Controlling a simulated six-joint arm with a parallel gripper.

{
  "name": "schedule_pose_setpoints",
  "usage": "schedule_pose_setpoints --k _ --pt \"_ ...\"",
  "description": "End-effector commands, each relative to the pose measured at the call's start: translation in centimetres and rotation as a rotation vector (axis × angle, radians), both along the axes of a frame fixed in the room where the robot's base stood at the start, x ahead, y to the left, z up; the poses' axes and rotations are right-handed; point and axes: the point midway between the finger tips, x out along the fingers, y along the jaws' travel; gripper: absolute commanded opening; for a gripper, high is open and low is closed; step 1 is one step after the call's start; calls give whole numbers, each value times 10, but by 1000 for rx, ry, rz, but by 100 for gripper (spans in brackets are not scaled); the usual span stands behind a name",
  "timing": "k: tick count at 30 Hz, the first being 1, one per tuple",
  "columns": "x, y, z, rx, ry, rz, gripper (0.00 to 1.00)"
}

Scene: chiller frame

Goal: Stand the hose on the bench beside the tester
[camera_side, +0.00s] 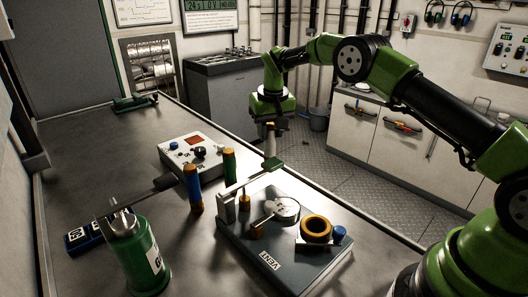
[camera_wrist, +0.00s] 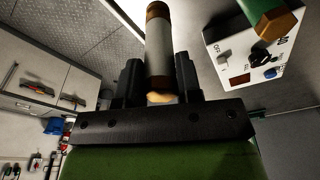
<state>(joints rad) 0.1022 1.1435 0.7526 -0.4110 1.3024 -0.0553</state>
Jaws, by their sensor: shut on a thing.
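A pale grey hose (camera_side: 270,143) with copper-coloured ends is held upright below my gripper (camera_side: 270,124), above the back edge of the grey plate. In the wrist view the hose (camera_wrist: 158,48) stands between the two black fingers of my gripper (camera_wrist: 158,85), which are shut on it. Its lower end in the side view is close to or in front of a green lever, and I cannot tell if they touch. The tester, a white box (camera_side: 177,158) with a red display and knobs, stands on the bench (camera_side: 95,160) to the left; it also shows in the wrist view (camera_wrist: 232,62).
A blue hose (camera_side: 193,188) and a green hose (camera_side: 229,166) stand upright near the tester. The grey plate (camera_side: 290,270) carries a gauge, a brass ring and valve parts. A green cylinder (camera_side: 147,262) stands at front left. The bench left of the tester is clear.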

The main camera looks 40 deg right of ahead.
Motion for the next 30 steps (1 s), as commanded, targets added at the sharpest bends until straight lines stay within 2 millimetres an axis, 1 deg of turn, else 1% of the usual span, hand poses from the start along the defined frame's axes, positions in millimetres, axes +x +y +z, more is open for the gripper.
schedule_pose_setpoints --k 9,12,18,22,23,24,25,26,30 --pt "0 0 -39 0 0 1 0" --pt "0 0 -44 0 -2 0 0" --pt "0 0 -43 0 -3 0 0" --pt "0 0 -46 0 -2 0 0" --pt "0 0 -46 1 -1 0 39" --pt "0 0 -46 0 -2 0 49" --pt "0 0 -46 0 -2 0 56" --pt "0 0 -46 0 -2 0 58" --pt "0 0 -46 0 -2 0 58"
